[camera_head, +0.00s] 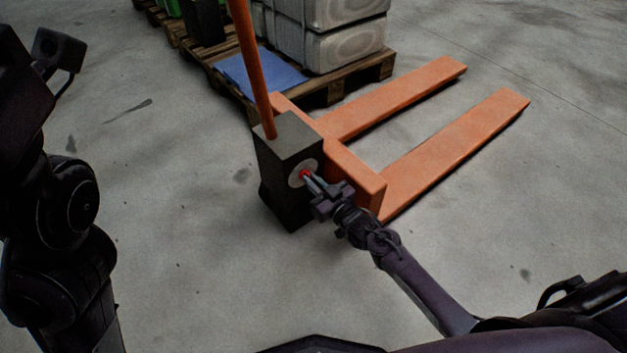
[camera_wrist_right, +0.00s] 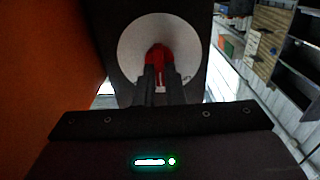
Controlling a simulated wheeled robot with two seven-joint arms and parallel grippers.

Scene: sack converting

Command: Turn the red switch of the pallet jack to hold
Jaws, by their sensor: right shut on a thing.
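The orange pallet jack (camera_head: 353,165) stands on the floor with its two forks pointing to the upper right. Its dark box (camera_head: 283,150) carries a round pale dial plate (camera_head: 294,176) with the red switch (camera_head: 304,174) at its centre. In the right wrist view the red switch (camera_wrist_right: 158,57) stands out against the pale disc (camera_wrist_right: 128,45). My right gripper (camera_head: 308,178) is at the switch, its fingers shut on it and hiding its lower part. The markings on the plate are too unclear to read. My left arm is at the left edge; its gripper fingers are not visible.
A wooden pallet (camera_head: 345,79) with grey wrapped blocks (camera_head: 345,42) and a blue sheet (camera_head: 259,72) stands behind the jack. The orange handle (camera_head: 252,68) rises from the dark box. The floor to the right and in front is clear.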

